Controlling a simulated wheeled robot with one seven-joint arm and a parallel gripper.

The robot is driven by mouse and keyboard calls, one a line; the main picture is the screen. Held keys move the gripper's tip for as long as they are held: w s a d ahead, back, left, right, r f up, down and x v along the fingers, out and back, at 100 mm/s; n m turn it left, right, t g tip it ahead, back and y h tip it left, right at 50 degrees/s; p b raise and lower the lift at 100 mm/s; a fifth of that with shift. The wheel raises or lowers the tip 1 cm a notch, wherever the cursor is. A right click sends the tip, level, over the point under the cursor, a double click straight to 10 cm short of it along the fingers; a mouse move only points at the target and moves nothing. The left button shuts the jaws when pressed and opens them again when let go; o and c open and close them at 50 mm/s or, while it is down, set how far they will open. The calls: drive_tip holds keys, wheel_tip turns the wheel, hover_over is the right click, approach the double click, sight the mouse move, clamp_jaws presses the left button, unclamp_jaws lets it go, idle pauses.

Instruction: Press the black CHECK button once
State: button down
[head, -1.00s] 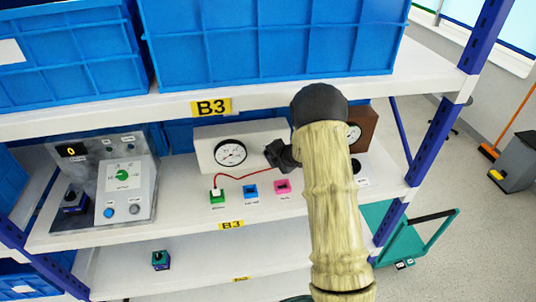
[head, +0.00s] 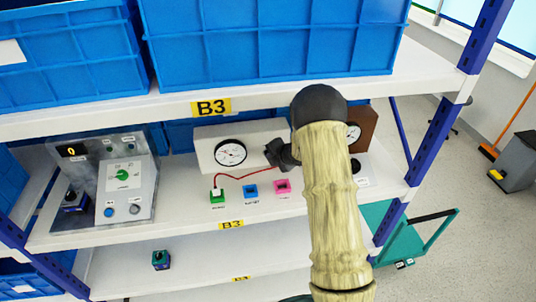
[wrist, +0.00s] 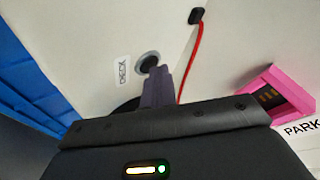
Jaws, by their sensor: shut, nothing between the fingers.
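The round black CHECK button (wrist: 148,61) sits in a grey ring on the white gauge box, beside its CHECK label (wrist: 123,71) in the wrist view. My gripper (wrist: 157,72) is shut and empty. Its fingertips overlap the lower right edge of the button in that view; I cannot tell if they touch it. In the head view my gripper (head: 272,153) is at the right part of the white gauge box (head: 208,157), and the button is hidden there.
A red cable (wrist: 190,60) runs from the box close to my fingers. A pink PARK holder (wrist: 270,95) is at the right. The head view shows a blue holder (head: 251,191), a green holder (head: 217,196), a grey control panel (head: 126,190) and the shelf above (head: 270,98).

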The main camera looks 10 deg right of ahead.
drive_tip(key=shift+s, duration=0.1)
drive_tip(key=shift+s+b, duration=0.65)
drive_tip(key=shift+s, duration=0.05)
drive_tip(key=shift+s+f+b, duration=0.1)
drive_tip(key=shift+s+b, duration=0.5)
drive_tip(key=shift+s+a+b, duration=0.1)
drive_tip(key=shift+s+b, duration=1.1)
drive_tip(key=shift+s, duration=0.65)
